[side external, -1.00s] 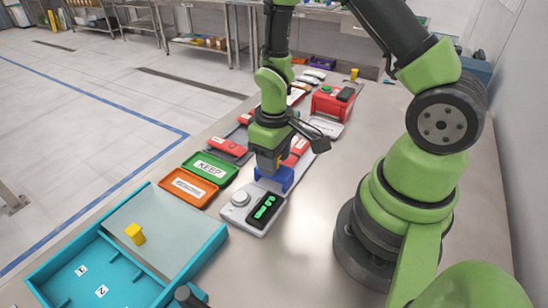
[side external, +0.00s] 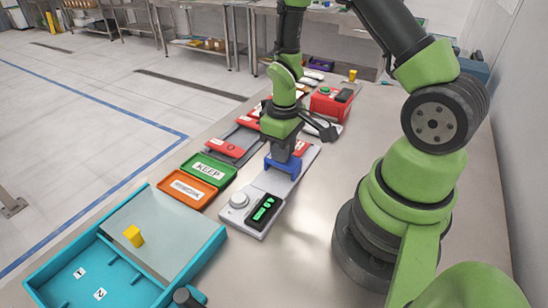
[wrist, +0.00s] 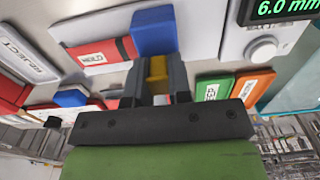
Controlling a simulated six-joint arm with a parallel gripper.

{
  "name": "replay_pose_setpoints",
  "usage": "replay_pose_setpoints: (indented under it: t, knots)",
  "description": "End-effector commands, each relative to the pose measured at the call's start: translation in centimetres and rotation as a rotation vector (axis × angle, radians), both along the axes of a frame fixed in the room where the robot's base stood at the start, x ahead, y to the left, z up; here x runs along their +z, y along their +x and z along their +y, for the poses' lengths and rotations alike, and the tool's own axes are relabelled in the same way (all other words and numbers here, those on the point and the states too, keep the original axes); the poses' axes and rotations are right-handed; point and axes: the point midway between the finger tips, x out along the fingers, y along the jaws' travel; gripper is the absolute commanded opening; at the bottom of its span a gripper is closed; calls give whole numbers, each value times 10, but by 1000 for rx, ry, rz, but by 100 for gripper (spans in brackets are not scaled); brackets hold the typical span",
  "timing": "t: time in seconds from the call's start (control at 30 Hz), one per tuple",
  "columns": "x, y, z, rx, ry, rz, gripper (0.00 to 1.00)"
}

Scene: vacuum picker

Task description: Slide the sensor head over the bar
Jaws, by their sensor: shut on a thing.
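The blue sensor head (side external: 284,167) sits at the long white gauge base (side external: 280,187), and my gripper (side external: 284,153) is shut on it from above. In the wrist view my gripper (wrist: 156,88) closes on a yellow part below the blue head (wrist: 154,30). A red bar (side external: 300,147) with a white label lies on the gauge base, just beyond the head. In the wrist view the red bar (wrist: 108,54) ends beside the head; whether the head covers its end is hidden. The gauge display (wrist: 285,7) reads 6.0 mm.
A green KEEP tray (side external: 209,169) and an orange tray (side external: 194,188) stand left of the gauge. A teal tray (side external: 207,240) with a yellow block (side external: 134,236) is at the front left. A red box (side external: 330,103) stands farther back.

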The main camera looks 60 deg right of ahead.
Motion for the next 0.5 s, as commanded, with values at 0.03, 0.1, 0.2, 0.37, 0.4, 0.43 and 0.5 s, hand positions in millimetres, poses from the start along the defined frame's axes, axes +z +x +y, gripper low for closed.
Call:
replay_pose_setpoints:
  t: [0.03, 0.1, 0.2, 0.37, 0.4, 0.43, 0.5]
  knots:
    - [0, 1, -14, -14, -1, -4, 0]
    - [0, 0, -31, -13, -1, -4, 0]
    - [0, 1, -50, -8, -2, -4, 0]
    - [1, 0, -65, -3, -2, -3, 0]
    - [1, 0, -66, -3, -2, -3, 0]
    - [1, 0, -67, -2, -2, -3, 0]
    - [1, 0, -67, -1, -2, -3, 0]
